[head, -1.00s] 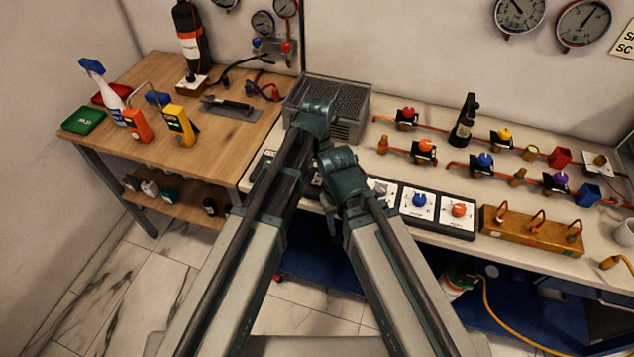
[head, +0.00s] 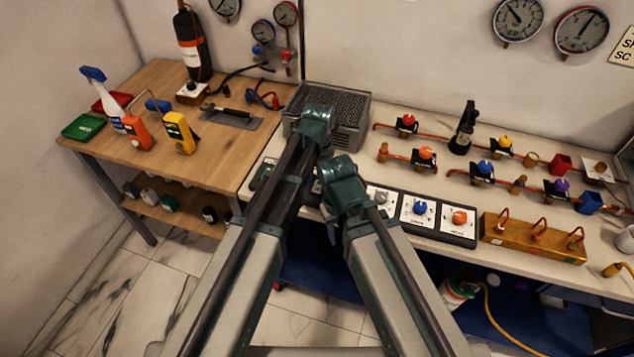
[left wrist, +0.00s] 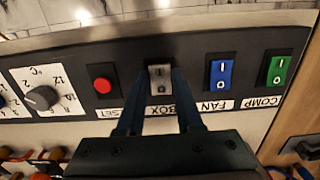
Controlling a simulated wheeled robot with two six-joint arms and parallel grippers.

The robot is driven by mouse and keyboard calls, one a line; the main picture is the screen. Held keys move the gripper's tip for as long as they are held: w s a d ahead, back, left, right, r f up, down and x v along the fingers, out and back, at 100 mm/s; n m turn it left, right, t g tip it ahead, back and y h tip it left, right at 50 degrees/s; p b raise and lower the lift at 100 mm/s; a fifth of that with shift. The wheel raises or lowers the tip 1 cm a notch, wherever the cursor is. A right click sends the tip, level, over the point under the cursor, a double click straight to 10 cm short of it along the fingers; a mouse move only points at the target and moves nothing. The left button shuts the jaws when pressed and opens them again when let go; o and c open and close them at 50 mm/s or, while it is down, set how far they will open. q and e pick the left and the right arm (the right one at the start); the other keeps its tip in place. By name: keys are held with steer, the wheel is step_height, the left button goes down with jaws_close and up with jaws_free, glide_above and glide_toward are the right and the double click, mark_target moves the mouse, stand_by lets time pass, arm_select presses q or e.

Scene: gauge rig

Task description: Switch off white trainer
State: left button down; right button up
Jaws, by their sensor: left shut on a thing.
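A black sloped panel (left wrist: 60,80) fills the left wrist view and appears upside down. Its white-grey rocker switch (left wrist: 160,76) sits above the label "BOX". My left gripper (left wrist: 160,96) has its two dark fingers on either side of this switch, shut on it. Which way the rocker is pressed I cannot tell. In the head view the panel (head: 447,226) runs along the bench front, and my arm hides the switch and fingertips. My right gripper is not visible.
On the same panel, a blue FAN rocker (left wrist: 220,76) and green COMP rocker (left wrist: 278,74) lie to the right. A red button (left wrist: 102,85) and grey dial (left wrist: 42,98) lie to the left. A metal-grille box (head: 350,122) stands behind. A brass block (head: 533,240) stands at right.

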arm_select(q)
steer(key=shift+w+d+g, duration=0.15)
steer(key=shift+w+g, duration=0.35)
steer(key=shift+g, duration=0.3)
steer(key=shift+s+g+y, duration=0.2)
steer(key=shift+g+y, duration=0.2)
steer(key=c, duration=0.6)
jaws_free()
steer(key=shift+o, duration=0.2)
steer(key=shift+r, duration=0.15)
steer(key=p+v, duration=1.3)
steer(key=shift+r, duration=0.3)
steer(key=shift+w, duration=0.15)
